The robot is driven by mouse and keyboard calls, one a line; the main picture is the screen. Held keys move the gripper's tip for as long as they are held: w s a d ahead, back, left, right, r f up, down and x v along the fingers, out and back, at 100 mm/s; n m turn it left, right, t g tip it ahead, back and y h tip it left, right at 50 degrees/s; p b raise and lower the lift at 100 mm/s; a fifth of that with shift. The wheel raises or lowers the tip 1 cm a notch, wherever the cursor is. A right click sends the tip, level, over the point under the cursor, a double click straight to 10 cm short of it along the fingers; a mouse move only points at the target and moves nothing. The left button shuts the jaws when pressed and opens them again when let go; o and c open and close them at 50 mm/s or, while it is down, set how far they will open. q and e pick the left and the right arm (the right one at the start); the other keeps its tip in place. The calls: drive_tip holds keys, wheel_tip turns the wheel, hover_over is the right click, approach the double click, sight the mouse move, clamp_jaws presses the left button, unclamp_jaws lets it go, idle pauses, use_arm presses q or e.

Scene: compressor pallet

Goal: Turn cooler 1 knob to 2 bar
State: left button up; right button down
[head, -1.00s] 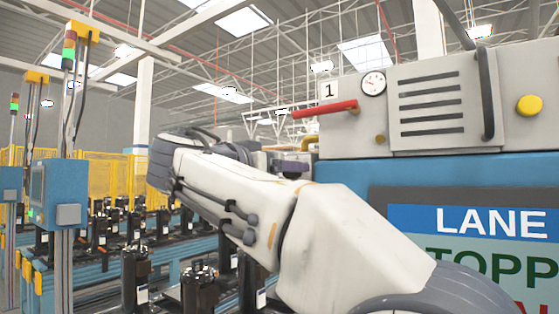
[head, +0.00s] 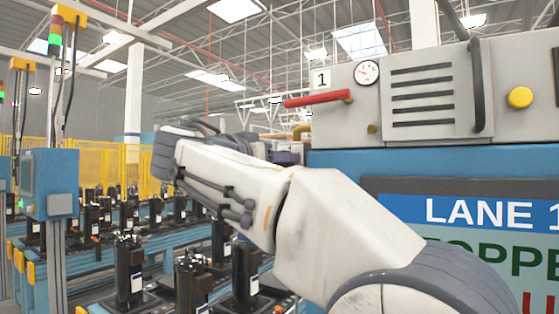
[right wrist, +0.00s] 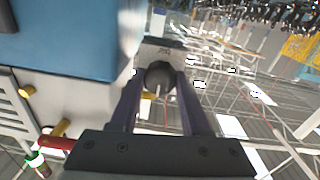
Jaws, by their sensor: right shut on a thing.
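The grey cooler unit (head: 430,90) with a white plate marked 1 (head: 321,79) stands at the right in the head view. Its round gauge (head: 367,73) shows above the red lever (head: 318,98); the needle is too small to read surely. In the right wrist view, my right gripper (right wrist: 160,80) has its two fingers on either side of a dark round knob (right wrist: 159,74) and is shut on it. In the head view my forearm and wrist mostly hide the gripper, and I cannot make out the knob there. My left gripper is not in view.
A blue cabinet with a lane sign (head: 480,210) is below the cooler. Several black compressors (head: 130,270) stand on the conveyor at left.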

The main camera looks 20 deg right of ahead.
drive_tip(key=shift+n+b, duration=1.2)
drive_tip(key=shift+n, duration=4.6)
drive_tip(key=shift+c, duration=1.9)
unclamp_jaws()
drive_tip(key=shift+a+f, duration=0.1)
